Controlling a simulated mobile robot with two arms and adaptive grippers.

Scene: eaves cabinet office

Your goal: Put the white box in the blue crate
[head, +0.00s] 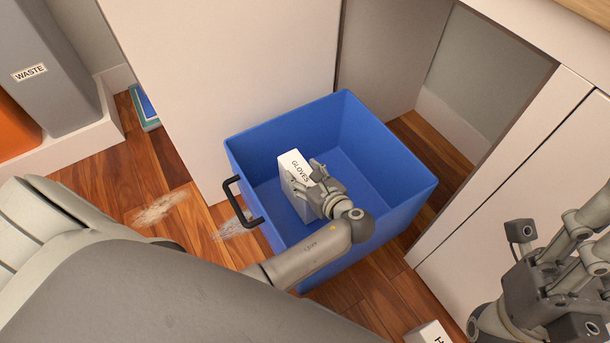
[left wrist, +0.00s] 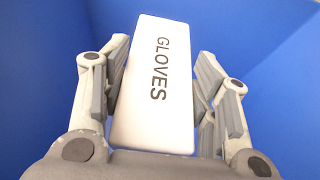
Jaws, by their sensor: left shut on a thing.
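The white box (head: 293,172), lettered GLOVES, is inside the blue crate (head: 400,200), within its walls. My left gripper (head: 309,183) reaches down into the crate and is shut on this box. In the left wrist view the box (left wrist: 157,85) stands between the two fingers, with blue crate walls (left wrist: 270,60) around it. Whether the box touches the crate floor is hidden. My right gripper (head: 535,290) is at the lower right, outside the crate; its finger opening is not clear.
Another white box (head: 428,333) with partly visible lettering lies at the bottom edge. The crate's black handle (head: 242,203) faces left. White cabinet panels (head: 235,70) stand behind and right. A grey WASTE bin (head: 45,70) is at upper left. Pale smudges (head: 157,208) mark the wooden floor.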

